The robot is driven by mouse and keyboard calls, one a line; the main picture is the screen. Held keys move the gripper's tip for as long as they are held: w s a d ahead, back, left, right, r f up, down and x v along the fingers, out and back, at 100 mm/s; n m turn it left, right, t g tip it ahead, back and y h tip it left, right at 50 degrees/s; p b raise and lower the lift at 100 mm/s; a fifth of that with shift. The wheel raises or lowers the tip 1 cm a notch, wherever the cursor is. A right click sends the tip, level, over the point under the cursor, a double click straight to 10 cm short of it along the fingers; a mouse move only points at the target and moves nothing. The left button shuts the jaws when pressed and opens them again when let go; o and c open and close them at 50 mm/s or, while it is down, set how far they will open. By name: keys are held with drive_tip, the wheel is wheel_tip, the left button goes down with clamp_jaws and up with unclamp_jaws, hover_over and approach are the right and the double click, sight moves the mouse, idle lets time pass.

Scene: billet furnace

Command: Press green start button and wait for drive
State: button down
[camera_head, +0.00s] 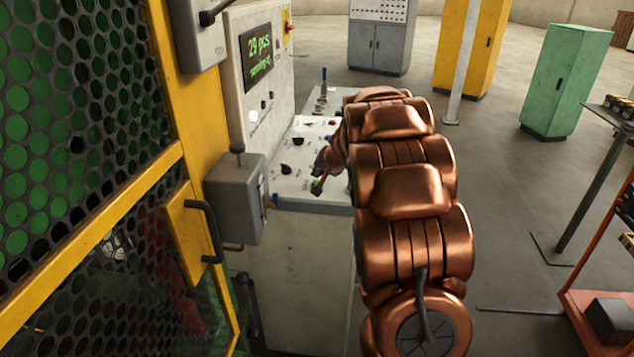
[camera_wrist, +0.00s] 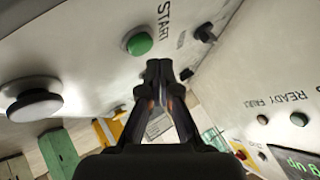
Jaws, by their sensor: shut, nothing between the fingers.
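The green start button (camera_wrist: 139,44) sits in a dark ring on the pale console panel, beside the word START in the wrist view. My gripper (camera_wrist: 162,68) is shut and empty, with its fingertips just beside the button in that view. A gap seems to remain between tips and panel, but its depth is hard to judge. In the head view my gripper (camera_head: 320,178) points down at the sloping top of the console (camera_head: 300,250), and largely hides the button. The console display (camera_head: 259,55) shows "29 pcs" in green, with a second line too small to read.
A grey and black knob (camera_wrist: 33,100) stands out from the panel near the button. A yellow mesh guard (camera_head: 95,200) and a grey switch box (camera_head: 238,195) stand left of the console.

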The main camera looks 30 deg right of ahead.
drive_tip(key=shift+r+p, duration=1.8)
drive_tip(key=shift+r, duration=0.75)
drive_tip(key=shift+f, duration=0.1)
